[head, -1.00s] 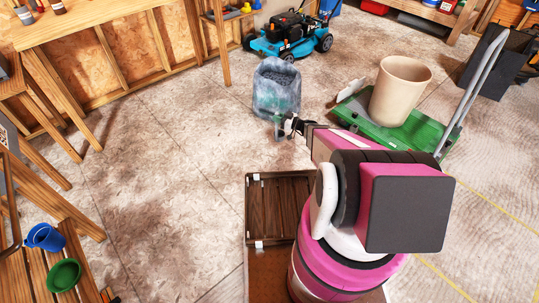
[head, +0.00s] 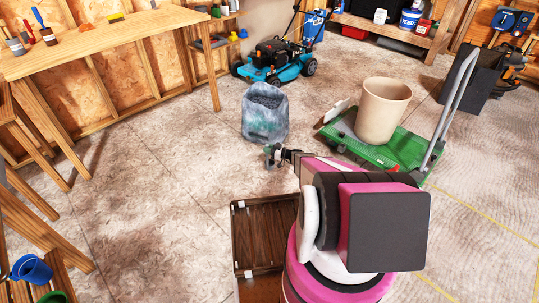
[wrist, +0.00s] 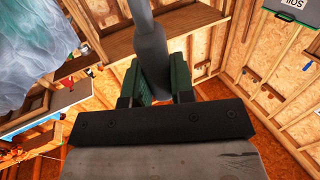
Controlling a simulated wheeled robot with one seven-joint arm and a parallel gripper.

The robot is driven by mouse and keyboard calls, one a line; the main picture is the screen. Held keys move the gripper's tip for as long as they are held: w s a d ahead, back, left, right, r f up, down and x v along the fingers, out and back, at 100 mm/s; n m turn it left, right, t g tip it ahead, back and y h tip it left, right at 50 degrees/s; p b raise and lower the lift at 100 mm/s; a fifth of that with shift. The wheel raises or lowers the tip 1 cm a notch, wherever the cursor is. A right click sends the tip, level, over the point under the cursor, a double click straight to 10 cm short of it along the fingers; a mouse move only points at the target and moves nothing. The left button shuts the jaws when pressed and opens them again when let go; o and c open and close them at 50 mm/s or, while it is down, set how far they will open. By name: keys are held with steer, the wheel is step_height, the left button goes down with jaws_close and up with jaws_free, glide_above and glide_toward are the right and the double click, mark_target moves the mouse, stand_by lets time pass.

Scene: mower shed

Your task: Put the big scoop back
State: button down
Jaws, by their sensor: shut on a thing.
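My gripper (head: 275,156) is at the end of my outstretched arm, low and just in front of a grey, translucent bag (head: 265,114). In the wrist view, its two dark green fingers (wrist: 155,88) are closed around a smooth grey shaft (wrist: 150,42), which looks like the handle of the big scoop. The shaft runs up out of the frame, so its far end is hidden. In the head view the held thing is too small to make out. The bag also shows at the top left of the wrist view (wrist: 40,40).
A green flatbed cart (head: 385,152) with a beige bin (head: 383,108) stands right of the bag. A blue mower (head: 278,62) is behind it. A workbench (head: 90,45) is at left. A blue cup-like thing (head: 32,268) is at lower left. Floor left of the bag is clear.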

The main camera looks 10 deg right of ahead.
steer(key=shift+w+d+f, duration=0.2)
steer(key=shift+f, duration=0.65)
steer(key=shift+w+d+f, duration=0.2)
steer(key=shift+d+f, duration=0.05)
steer(key=shift+f, duration=0.6)
steer(key=shift+w+d+f, duration=0.2)
steer(key=shift+f, duration=0.85)
steer(key=c, duration=1)
jaws_free()
steer(key=shift+r, duration=0.25)
